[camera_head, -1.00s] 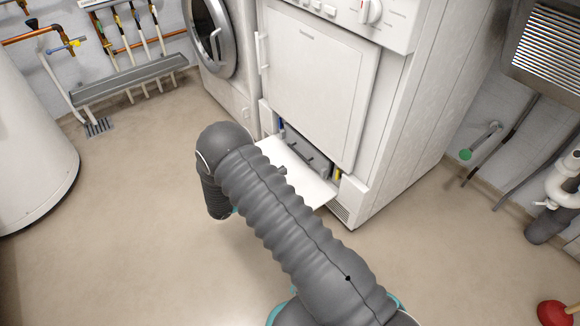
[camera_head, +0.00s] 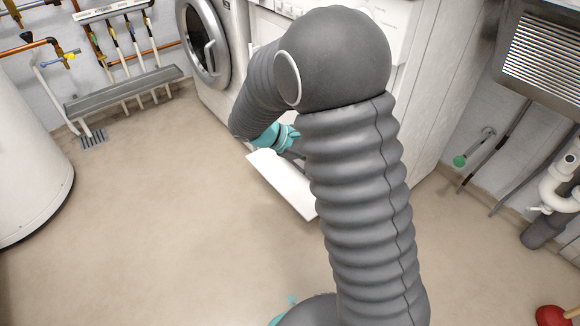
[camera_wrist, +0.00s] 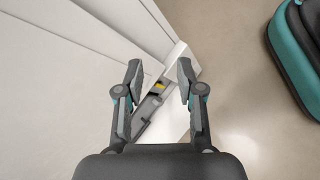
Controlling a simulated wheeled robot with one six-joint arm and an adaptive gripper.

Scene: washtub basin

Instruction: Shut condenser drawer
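The condenser drawer front, a white flap (camera_head: 283,184), is folded down and sticks out at the foot of the white dryer (camera_head: 402,40). My arm hides most of the opening behind it. In the wrist view the flap (camera_wrist: 172,122) shows below and between the fingers, next to a dark grey opening (camera_wrist: 148,108) with a small yellow part. My gripper (camera_wrist: 159,70) is open and empty, its two fingers spread above the opening's edge. I cannot tell if it touches anything. In the head view my arm mostly hides the gripper; only teal parts show near the flap.
A front-loading washer (camera_head: 205,48) stands left of the dryer. A white tank (camera_head: 25,150) is at the far left, with a grey trough (camera_head: 125,90) by the wall. The floor left of the flap is clear. A red plunger (camera_head: 552,316) is at lower right.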

